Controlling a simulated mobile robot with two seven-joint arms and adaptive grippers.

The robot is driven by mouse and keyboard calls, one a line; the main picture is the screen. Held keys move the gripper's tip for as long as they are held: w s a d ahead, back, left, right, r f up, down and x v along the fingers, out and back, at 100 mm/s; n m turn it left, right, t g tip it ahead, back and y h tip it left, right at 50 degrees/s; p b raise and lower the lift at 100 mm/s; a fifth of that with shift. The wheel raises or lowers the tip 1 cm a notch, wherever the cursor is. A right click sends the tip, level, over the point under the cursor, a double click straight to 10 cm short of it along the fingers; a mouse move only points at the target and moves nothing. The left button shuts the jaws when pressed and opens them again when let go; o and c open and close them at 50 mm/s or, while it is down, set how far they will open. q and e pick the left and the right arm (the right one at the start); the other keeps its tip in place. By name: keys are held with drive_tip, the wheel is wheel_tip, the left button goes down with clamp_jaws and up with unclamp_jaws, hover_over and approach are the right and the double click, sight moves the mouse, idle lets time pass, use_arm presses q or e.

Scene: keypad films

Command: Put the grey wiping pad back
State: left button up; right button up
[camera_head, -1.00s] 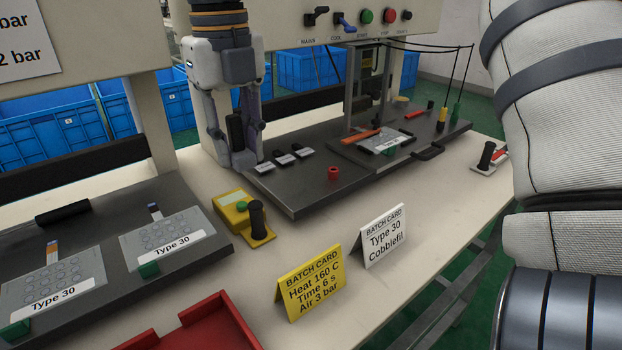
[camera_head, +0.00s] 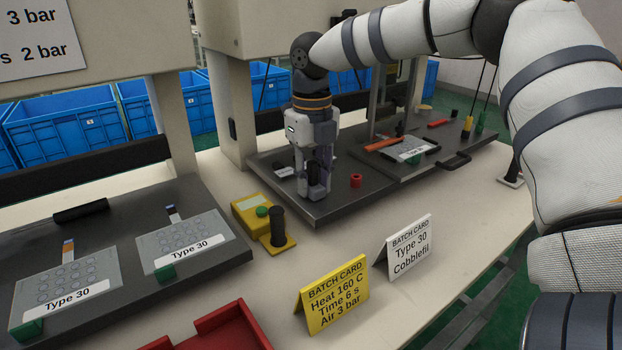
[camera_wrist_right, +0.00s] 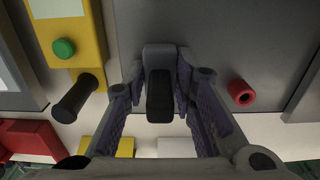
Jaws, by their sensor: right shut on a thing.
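My right gripper (camera_head: 314,190) stands upright over the front left of the dark plate (camera_head: 345,205) on the right part of the bench. It is shut on a grey piece with a black grip, which I take as the grey wiping pad. In the right wrist view the pad (camera_wrist_right: 160,58) sits between the fingers of the gripper (camera_wrist_right: 165,100), over the dark plate. In the head view the fingers mostly hide it. I cannot tell whether it touches the plate. My left gripper is not in view.
A red ring (camera_head: 356,181) lies on the plate just right of the gripper. A yellow box (camera_head: 251,212) with a green button and black handle stands left of the plate. Two batch cards (camera_head: 336,292) and a red tray (camera_head: 225,325) are in front. A labelled piece (camera_head: 285,172) lies left of the gripper.

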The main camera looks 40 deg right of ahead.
sight(312, 161)
drive_tip(key=o, duration=1)
wheel_tip(312, 161, up, 12)
drive_tip(key=shift+a+r, duration=0.1)
